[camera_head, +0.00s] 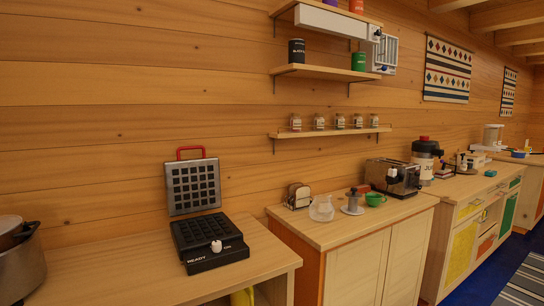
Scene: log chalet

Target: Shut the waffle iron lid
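The waffle iron (208,243) stands on the wooden counter at the lower left of the head view. Its black base has a grid plate, a white knob at the front and the words "READY" and "ON". Its lid (193,186) stands open, close to upright, at the back of the base. A red handle (190,150) is at the lid's top edge. Neither of my grippers shows in this view.
A large metal pot (22,266) stands left of the waffle iron. On the counter to the right are a toaster (393,177), a glass jug (321,208) and a green cup (375,199). A low shelf (330,132) with small jars hangs on the wall. Bare counter lies around the iron.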

